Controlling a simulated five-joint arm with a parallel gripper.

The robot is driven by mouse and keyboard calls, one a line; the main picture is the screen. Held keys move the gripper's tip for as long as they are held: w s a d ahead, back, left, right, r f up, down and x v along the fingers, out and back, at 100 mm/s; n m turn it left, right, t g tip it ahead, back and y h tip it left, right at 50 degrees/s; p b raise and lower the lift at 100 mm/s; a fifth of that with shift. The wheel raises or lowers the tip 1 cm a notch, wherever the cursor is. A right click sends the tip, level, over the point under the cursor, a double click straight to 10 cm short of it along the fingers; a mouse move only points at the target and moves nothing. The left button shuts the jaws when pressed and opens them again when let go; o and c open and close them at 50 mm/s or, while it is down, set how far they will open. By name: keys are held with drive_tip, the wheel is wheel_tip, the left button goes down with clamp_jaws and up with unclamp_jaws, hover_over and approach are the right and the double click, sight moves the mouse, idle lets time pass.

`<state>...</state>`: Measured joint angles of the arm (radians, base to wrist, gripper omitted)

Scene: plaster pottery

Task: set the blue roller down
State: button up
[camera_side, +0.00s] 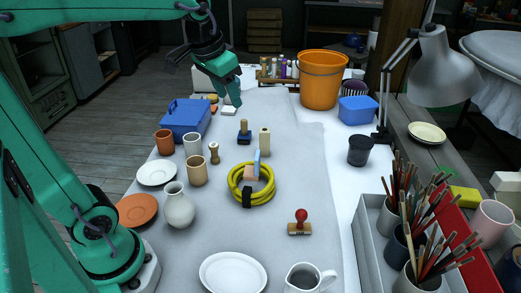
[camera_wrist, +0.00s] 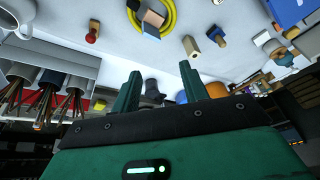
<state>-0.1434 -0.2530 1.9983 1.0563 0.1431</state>
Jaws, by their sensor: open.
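The blue roller (camera_side: 244,136), with a dark blue lower part and a wooden handle pointing up, stands on the grey cloth (camera_side: 290,180), left of a cream block (camera_side: 265,141). In the wrist view the blue roller (camera_wrist: 213,34) lies beyond my fingers, up and to the right. My gripper (camera_side: 231,103) is above the far part of the cloth, behind the roller and clear of it. In the wrist view my gripper (camera_wrist: 158,82) has its two green fingers apart, with nothing held between them.
A blue box (camera_side: 186,118) stands to the left and an orange bucket (camera_side: 320,80) at the back. A yellow coil (camera_side: 250,196) lies in front of the roller. Brown and cream cups crowd the left; a red-knobbed stamp (camera_side: 300,222) stands nearer. The cloth's right side is fairly clear.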

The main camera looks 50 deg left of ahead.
drive_tip(key=s+d+f+t, duration=0.1)
drive_tip(key=s+d+f, duration=0.1)
drive_tip(key=s, duration=0.4)
drive_tip(key=s+d+f, duration=0.3)
drive_tip(key=s, duration=0.3)
drive_tip(key=shift+f+t+h, duration=0.3)
drive_tip(key=shift+f+t, duration=0.1)
